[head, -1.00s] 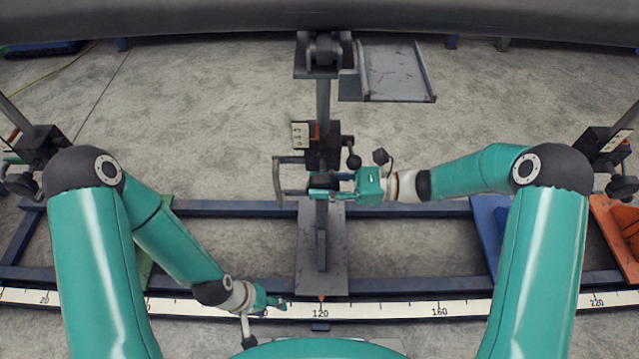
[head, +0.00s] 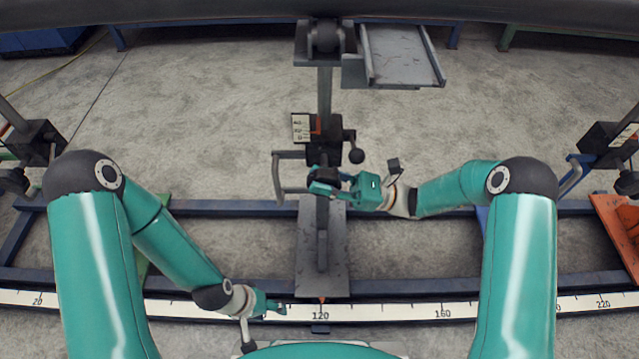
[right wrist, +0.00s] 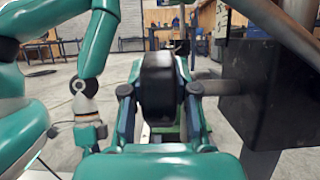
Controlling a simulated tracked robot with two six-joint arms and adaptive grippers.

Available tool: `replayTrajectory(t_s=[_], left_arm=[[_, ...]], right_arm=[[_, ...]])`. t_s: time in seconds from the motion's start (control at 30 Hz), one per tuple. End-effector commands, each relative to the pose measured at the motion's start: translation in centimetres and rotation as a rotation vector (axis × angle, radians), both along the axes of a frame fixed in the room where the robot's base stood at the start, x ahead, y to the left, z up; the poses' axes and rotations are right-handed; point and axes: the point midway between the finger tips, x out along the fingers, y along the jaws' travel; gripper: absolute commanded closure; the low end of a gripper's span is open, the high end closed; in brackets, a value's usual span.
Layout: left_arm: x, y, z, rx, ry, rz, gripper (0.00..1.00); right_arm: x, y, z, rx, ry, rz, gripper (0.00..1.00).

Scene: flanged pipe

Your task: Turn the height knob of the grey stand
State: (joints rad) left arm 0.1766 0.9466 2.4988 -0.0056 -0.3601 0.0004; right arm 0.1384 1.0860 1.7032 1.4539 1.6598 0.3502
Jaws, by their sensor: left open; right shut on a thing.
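The grey stand (head: 324,95) is upright in the middle of the head view, with a roller on top below the pipe. Its black height knob (right wrist: 158,82) fills the middle of the right wrist view, on a shaft running right into the stand's dark block (right wrist: 265,95). My right gripper (head: 328,182) is shut on the knob, one finger on each side. My left gripper (head: 274,305) is open and empty, low above the white scale, left of the stand's base.
A large dark pipe (head: 200,10) crosses the top. A bent crank handle (head: 278,178) is left of the stand's block; a small black knob (head: 357,156) is right of it. A grey tray (head: 402,58) sits beside the stand's top. A blue rail frame (head: 420,208) runs across the floor.

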Motion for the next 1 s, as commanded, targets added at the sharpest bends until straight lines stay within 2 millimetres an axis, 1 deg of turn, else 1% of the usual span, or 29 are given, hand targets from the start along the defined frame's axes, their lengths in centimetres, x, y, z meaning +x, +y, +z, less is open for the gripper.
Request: replayTrajectory(t_s=[0.03, 0.2, 0.4, 0.63, 1.0], left_arm=[[0.0, 0.0, -0.6, 0.0, 0.0, 0.0, 0.46], [0.0, 0.0, -1.4, 0.0, 0.0, 0.0, 0.46], [0.0, 0.0, -1.9, 0.0, 0.0, 0.0, 0.46], [0.0, 0.0, -2.1, 0.0, 0.0, 0.0, 0.46], [0.0, 0.0, -2.1, 0.0, 0.0, 0.0, 0.46]], right_arm=[[0.1, -0.1, -0.5, 0.039, 0.003, -0.004, 1.0], [0.1, -0.2, -0.5, 0.156, 0.001, -0.005, 1.0], [0.1, -0.3, -0.4, 0.252, 0.003, -0.005, 1.0], [0.1, -0.4, -0.3, 0.299, 0.002, -0.007, 1.0], [0.1, -0.3, -0.3, 0.301, 0.003, -0.006, 1.0]])
